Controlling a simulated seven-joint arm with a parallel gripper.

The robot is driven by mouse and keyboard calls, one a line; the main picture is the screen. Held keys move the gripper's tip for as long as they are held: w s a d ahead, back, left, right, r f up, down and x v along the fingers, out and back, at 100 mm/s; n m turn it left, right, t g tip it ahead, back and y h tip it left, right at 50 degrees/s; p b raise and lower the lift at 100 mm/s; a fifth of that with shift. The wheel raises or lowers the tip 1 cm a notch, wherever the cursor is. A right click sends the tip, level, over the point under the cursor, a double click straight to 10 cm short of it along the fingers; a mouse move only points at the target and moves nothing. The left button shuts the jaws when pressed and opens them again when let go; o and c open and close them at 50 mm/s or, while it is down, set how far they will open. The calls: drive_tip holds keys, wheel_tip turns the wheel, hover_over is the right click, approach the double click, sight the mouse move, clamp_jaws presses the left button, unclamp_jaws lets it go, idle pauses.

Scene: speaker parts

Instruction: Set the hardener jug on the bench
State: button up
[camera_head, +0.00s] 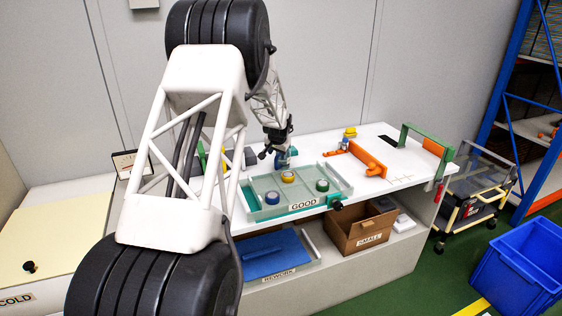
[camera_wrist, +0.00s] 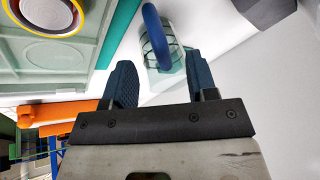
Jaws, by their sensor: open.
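The hardener jug looks to be the small clear greenish vessel with a blue looped handle (camera_wrist: 157,38) in the wrist view. It stands on the white bench (camera_wrist: 240,55), beside the green tray's edge. In the head view the jug (camera_head: 281,160) is small and partly covered by my gripper. My gripper (camera_head: 275,151) is over the bench behind the tray. In the wrist view the two dark blue fingers of my gripper (camera_wrist: 162,82) are spread apart with nothing held. The jug lies just beyond the fingertips, roughly in line with the gap. Contact with the jug cannot be told.
A green tray marked GOOD (camera_head: 263,214) holds several round parts in front of the jug. An orange fixture (camera_head: 367,160) stands to its right. Below are a blue REWORK tray (camera_head: 268,254) and a cardboard box (camera_head: 345,228).

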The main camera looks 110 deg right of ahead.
sight(278, 156)
drive_tip(key=shift+f, duration=0.2)
drive_tip(key=shift+x, duration=2.6)
clamp_jaws()
